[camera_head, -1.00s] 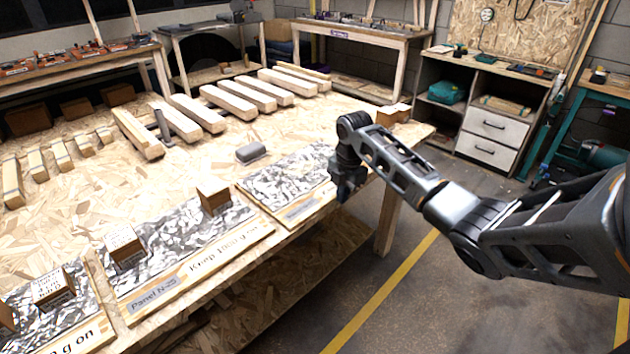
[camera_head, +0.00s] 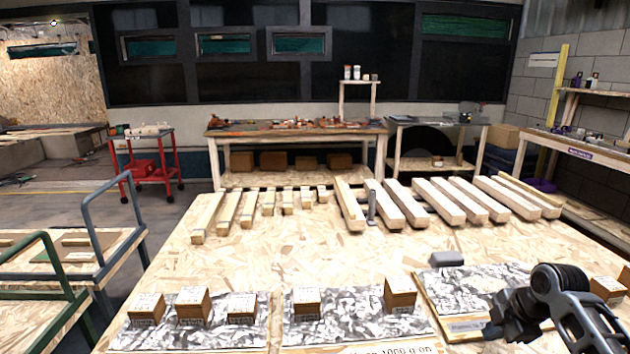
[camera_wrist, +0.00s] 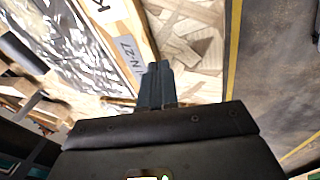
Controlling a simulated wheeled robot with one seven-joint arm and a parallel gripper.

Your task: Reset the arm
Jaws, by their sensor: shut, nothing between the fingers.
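My arm shows at the lower right of the head view, with my dark gripper (camera_head: 508,325) pointing down at the front edge of the workbench (camera_head: 255,262). In the wrist view my gripper's fingers (camera_wrist: 155,72) are together with nothing between them. They are above the bench edge, beside a panel labelled N-27 (camera_wrist: 128,58). The rest of my arm is cut off by the frame.
Foil-covered panels (camera_head: 355,322) with cardboard boxes (camera_head: 400,293) line the bench front. Wooden bars (camera_head: 438,201) lie behind, near a grey block (camera_head: 446,259). A red cart (camera_head: 150,170) and metal-railed carts (camera_head: 95,240) stand left. In the wrist view, floor shows right of the bench edge.

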